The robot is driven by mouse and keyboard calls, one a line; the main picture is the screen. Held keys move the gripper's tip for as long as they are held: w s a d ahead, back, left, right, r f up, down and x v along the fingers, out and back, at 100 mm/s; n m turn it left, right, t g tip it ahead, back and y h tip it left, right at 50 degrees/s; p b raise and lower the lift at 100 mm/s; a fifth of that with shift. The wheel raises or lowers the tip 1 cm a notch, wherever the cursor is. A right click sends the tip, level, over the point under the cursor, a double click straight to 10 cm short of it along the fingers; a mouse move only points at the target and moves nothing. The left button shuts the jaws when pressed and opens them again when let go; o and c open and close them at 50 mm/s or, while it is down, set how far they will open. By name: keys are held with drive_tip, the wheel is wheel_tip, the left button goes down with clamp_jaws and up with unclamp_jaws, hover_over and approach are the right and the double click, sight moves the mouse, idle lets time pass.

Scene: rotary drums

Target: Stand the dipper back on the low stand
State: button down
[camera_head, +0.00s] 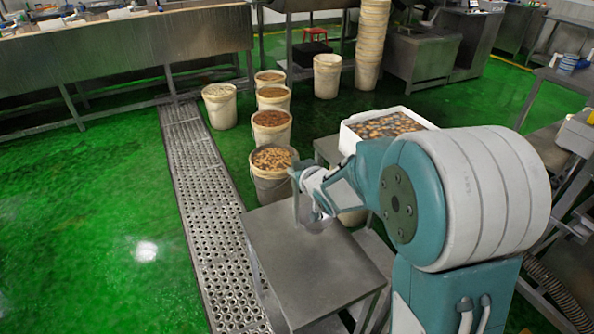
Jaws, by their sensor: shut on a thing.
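The low stand (305,272) is a grey metal table with a bare square top, below and left of my arm. My gripper (298,174) is above the stand's far edge, partly hidden by my own arm. It is shut on the dipper (296,208), whose thin grey upright part shows below the fingers. A rounded metal part, likely its cup, shows just to the right, low over the far side of the top. I cannot tell whether the dipper touches the stand.
Several filled buckets (271,185) stand in a row behind the stand. A white crate (352,143) of brownish items sits behind my arm. A perforated drain strip (205,205) runs along the stand's left. The green floor (90,220) farther left is clear.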

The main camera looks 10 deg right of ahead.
sight(297, 191)
drive_tip(key=shift+a+f, duration=0.2)
drive_tip(key=shift+f, duration=0.8)
drive_tip(key=shift+d+f, duration=0.1)
drive_tip(key=shift+f, duration=2.4)
drive_tip(key=c, duration=0.5)
unclamp_jaws()
drive_tip(key=shift+c, duration=0.2)
drive_tip(key=o, duration=0.5)
drive_tip(key=shift+o, duration=0.2)
drive_tip(key=shift+s, duration=0.1)
drive_tip(key=v, duration=0.9)
